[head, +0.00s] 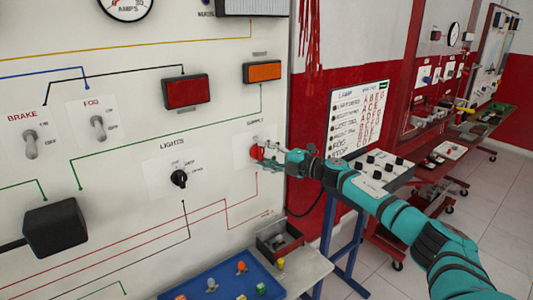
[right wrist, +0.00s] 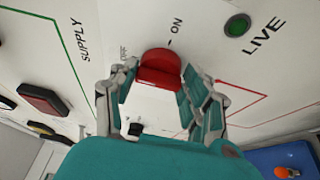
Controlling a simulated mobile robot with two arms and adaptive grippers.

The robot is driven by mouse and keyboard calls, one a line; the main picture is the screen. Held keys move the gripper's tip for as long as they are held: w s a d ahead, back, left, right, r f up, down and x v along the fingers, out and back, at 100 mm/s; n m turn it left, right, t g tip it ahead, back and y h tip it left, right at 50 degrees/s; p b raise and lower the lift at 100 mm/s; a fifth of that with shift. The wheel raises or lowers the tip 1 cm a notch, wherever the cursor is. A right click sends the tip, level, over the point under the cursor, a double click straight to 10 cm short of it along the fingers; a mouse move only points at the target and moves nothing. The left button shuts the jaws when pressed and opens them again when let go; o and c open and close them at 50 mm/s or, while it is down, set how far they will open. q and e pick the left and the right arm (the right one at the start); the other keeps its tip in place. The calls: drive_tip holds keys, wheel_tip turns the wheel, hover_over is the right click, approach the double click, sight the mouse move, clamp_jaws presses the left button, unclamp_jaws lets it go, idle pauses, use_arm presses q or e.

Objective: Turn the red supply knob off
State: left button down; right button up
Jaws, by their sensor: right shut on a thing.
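The red supply knob (head: 255,153) sits on a white plate at the right side of the upright trainer panel. In the right wrist view the knob (right wrist: 159,68) shows between the two fingers, with the ON mark just beyond it and a smaller label, partly hidden, to its left. My right gripper (head: 264,152) reaches in from the right and is shut on the knob. In the right wrist view its fingers (right wrist: 162,88) lie on either side of the knob. I cannot tell the knob's exact pointing. My left gripper is not in view.
The black lights knob (head: 180,179) and two toggle switches are to the left on the panel. A green button (right wrist: 237,26) marked LIVE is near the supply knob.

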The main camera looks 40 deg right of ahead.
drive_tip(key=shift+f, duration=0.1)
idle(0.3)
drive_tip(key=o, duration=1.2)
drive_tip(key=shift+c, duration=0.2)
drive_tip(key=v, duration=1.2)
